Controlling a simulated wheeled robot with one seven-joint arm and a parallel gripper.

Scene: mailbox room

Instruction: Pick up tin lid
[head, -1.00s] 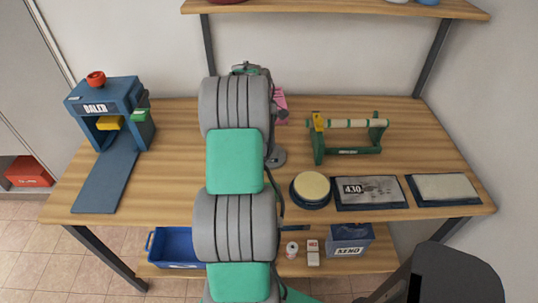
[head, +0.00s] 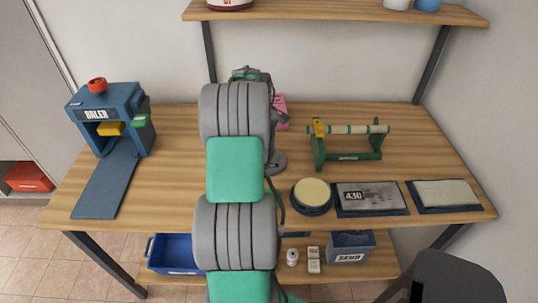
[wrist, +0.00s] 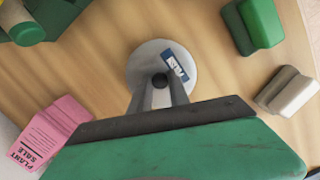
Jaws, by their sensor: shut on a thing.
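The tin lid (wrist: 150,62) is a round pale grey disc with a dark knob in its middle and a blue label on its right side. In the wrist view my gripper (wrist: 160,84) has its two fingers closed in on the dark knob. In the head view the lid (head: 277,162) shows only in part, as a grey disc at the right edge of my arm. My arm hides the rest of it and the gripper there. I cannot tell whether the lid touches the table.
A pink "PLANT SALE" pad (wrist: 48,133) lies near the lid. A green block (wrist: 252,25) and a pale block (wrist: 286,92) are to its right in the wrist view. The blue baler (head: 108,118), green roll stand (head: 347,143) and scales (head: 370,198) stand on the table (head: 180,190).

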